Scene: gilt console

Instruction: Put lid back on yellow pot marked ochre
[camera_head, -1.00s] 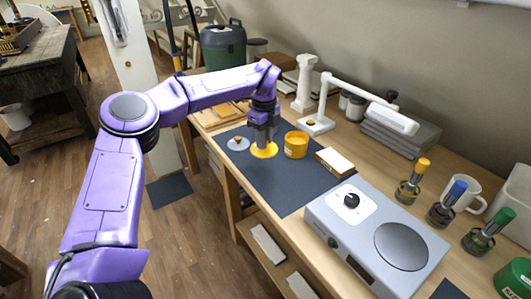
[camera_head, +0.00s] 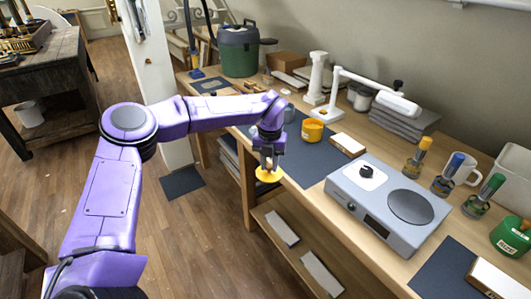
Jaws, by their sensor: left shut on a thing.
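The yellow pot (camera_head: 312,131) stands open on the dark mat, near its back; the writing on it is too small to read. My left gripper (camera_head: 268,165) points down and is shut on the yellow lid (camera_head: 268,175). The lid is roughly level and shows at the front edge of the bench, in front of the pot and to its left, apart from it. Whether the lid touches the bench is hard to tell. My right gripper is not in view.
The dark mat (camera_head: 312,165) has free room in front of the pot. A white-topped block (camera_head: 347,145) and a grey scale-like device (camera_head: 388,195) stand to the right. A white lamp (camera_head: 375,92) reaches over behind. A green pot (camera_head: 512,236) is at far right.

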